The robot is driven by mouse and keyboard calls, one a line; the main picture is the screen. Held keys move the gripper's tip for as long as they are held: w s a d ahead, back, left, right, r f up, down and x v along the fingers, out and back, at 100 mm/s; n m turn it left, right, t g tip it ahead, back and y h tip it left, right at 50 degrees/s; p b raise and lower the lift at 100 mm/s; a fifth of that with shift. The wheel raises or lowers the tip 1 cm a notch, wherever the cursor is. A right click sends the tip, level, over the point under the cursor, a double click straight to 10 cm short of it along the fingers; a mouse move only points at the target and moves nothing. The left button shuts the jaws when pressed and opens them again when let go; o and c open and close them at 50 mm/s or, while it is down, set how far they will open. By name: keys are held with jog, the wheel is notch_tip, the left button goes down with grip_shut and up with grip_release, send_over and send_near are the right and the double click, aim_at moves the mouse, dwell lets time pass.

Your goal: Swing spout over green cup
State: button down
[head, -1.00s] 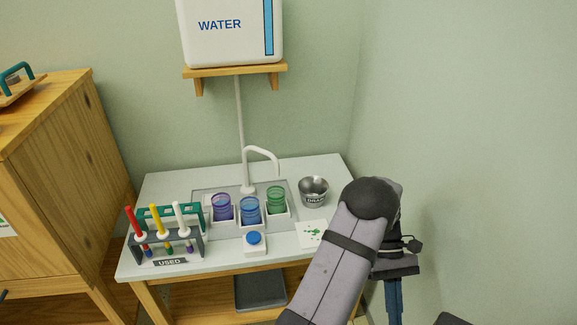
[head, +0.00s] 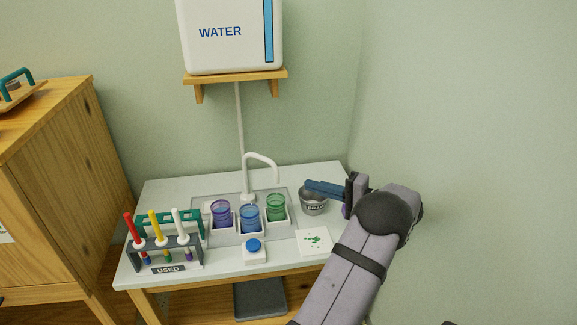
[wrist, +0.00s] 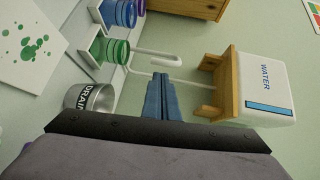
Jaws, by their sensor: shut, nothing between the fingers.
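The white curved spout (head: 262,156) rises from its base behind the cups. Its tip hangs down on the right, near the green cup (head: 276,207); I cannot tell if it is exactly above the cup. The spout also shows in the wrist view (wrist: 158,54), just beyond my fingertips. The green cup shows at the upper left there (wrist: 117,52). My gripper (head: 308,185) is shut and empty, its blue fingers pointing left above the drain bowl (head: 314,207), to the right of the spout and apart from it. The fingers also show in the wrist view (wrist: 161,76).
A blue cup (head: 249,219) and a purple cup (head: 221,214) stand left of the green cup. A blue button (head: 253,246) is in front. A marker rack (head: 165,243) is at left, a spotted card (head: 315,241) at right. The water tank (head: 225,40) is above.

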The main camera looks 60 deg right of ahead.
jog(key=w+d+r+t, duration=0.1)
jog(key=w+r, duration=0.1)
jog(key=w, duration=0.8)
jog(key=shift+d+r+h, duration=0.15)
jog(key=shift+d+h, duration=0.05)
jog(key=shift+h, duration=0.2)
jog(key=shift+w, duration=0.1)
jog(key=shift+w+a+b, duration=0.1)
jog(key=shift+a+b, duration=0.5)
jog(key=shift+a, duration=0.3)
